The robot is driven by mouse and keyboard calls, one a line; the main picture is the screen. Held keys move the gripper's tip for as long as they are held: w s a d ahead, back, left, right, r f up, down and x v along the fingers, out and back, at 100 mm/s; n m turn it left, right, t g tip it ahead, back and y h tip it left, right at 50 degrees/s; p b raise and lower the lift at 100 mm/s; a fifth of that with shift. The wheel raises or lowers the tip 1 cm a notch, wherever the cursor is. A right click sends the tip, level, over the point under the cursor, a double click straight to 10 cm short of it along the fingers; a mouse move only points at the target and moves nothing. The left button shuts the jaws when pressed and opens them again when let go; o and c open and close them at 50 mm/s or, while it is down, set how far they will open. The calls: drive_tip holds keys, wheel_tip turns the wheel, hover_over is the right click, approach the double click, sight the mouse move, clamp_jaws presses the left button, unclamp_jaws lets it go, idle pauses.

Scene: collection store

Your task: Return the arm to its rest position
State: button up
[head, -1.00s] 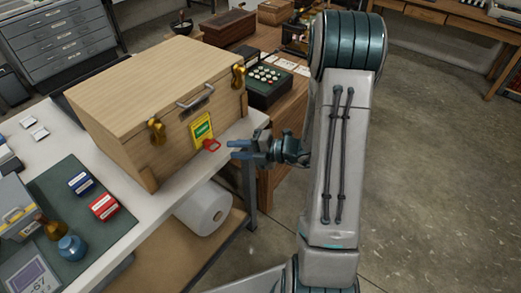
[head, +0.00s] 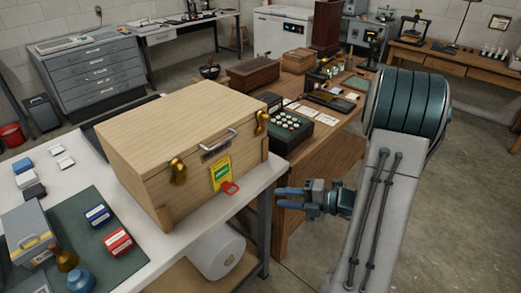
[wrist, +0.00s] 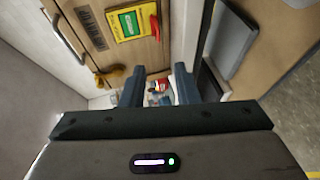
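My gripper (head: 277,198) is to the right of the white table's front edge in the head view, its fingers pointing left. In the wrist view its two fingers (wrist: 158,90) stand apart with a gap between them and nothing held. A wooden crate (head: 150,170) with brass latches and a metal handle stands on the table to the left of the gripper. A yellow-green label (head: 220,173) with a red tag (head: 229,188) is on its front; the label also shows in the wrist view (wrist: 131,22). The gripper is apart from the crate.
The white table (head: 207,221) bears a green mat (head: 125,257) with small boxes and jars. A paper roll (head: 216,252) lies on the shelf below. A wooden desk (head: 322,153) with a keypad device (head: 287,130) stands behind the gripper. The floor at right is open.

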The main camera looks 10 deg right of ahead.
drive_tip(key=s+a+r+n+g+h, duration=0.35)
drive_tip(key=s+a+n+g, duration=0.5)
drive_tip(key=n, duration=1.05)
drive_tip(key=s+d+r+n+t+h, duration=0.1)
drive_tip(key=s+r+n+h, duration=0.2)
drive_tip(key=n, duration=0.9)
drive_tip(key=s+d+r+n+t+h, duration=0.2)
drive_tip(key=r+n+h, duration=0.2)
drive_tip(key=n, duration=0.8)
drive_tip(key=shift+s+n+h, duration=0.3)
drive_tip(key=shift+s+h, duration=0.1)
drive_tip(key=shift+h, duration=0.85)
